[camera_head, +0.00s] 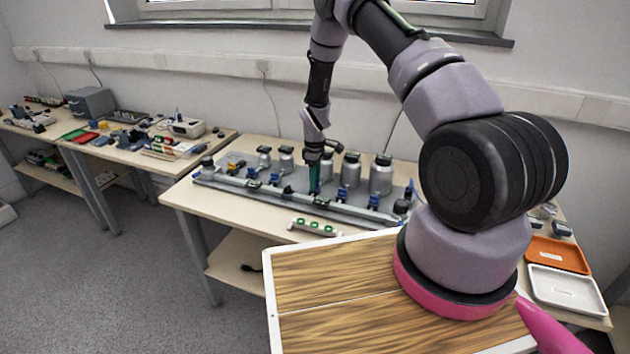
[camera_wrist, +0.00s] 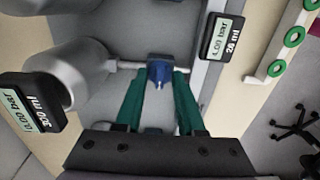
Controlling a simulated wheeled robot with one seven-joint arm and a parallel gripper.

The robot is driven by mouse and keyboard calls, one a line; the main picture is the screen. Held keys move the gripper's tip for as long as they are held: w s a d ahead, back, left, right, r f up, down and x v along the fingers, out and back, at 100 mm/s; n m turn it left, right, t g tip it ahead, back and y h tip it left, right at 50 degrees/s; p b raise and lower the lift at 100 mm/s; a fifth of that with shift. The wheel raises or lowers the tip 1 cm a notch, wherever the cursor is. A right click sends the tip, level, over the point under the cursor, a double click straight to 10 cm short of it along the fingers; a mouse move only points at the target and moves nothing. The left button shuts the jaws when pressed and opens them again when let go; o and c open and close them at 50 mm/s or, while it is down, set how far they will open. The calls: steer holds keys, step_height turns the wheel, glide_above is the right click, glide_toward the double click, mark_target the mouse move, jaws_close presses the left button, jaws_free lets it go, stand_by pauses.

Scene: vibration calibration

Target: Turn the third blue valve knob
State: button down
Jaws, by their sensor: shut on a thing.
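The blue valve knob (camera_wrist: 160,72) sits between the tips of my gripper (camera_wrist: 160,80) in the wrist view. The green fingers are shut on it from both sides. The knob is on a thin pipe leading from a silver cylinder (camera_wrist: 88,72). In the head view, my gripper (camera_head: 314,180) points down at the middle of the apparatus and hides this knob. Two blue knobs (camera_head: 275,179) show to its left and two more (camera_head: 373,201) to its right.
Silver cylinders (camera_head: 350,170) stand in a row behind the knobs on a grey plate (camera_head: 345,211). Digital displays (camera_wrist: 221,38) flank the gripper in the wrist view. A white strip with green rings (camera_head: 314,227) lies in front. Orange (camera_head: 557,255) and white trays (camera_head: 565,289) are at right.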

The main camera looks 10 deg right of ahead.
steer(key=shift+m, duration=0.3)
steer(key=m, duration=0.3)
steer(key=shift+m, duration=0.3)
steer(key=m, duration=0.4)
steer(key=shift+m, duration=0.3)
steer(key=m, duration=0.4)
steer(key=shift+m, duration=2.5)
steer(key=c, duration=0.5)
jaws_free()
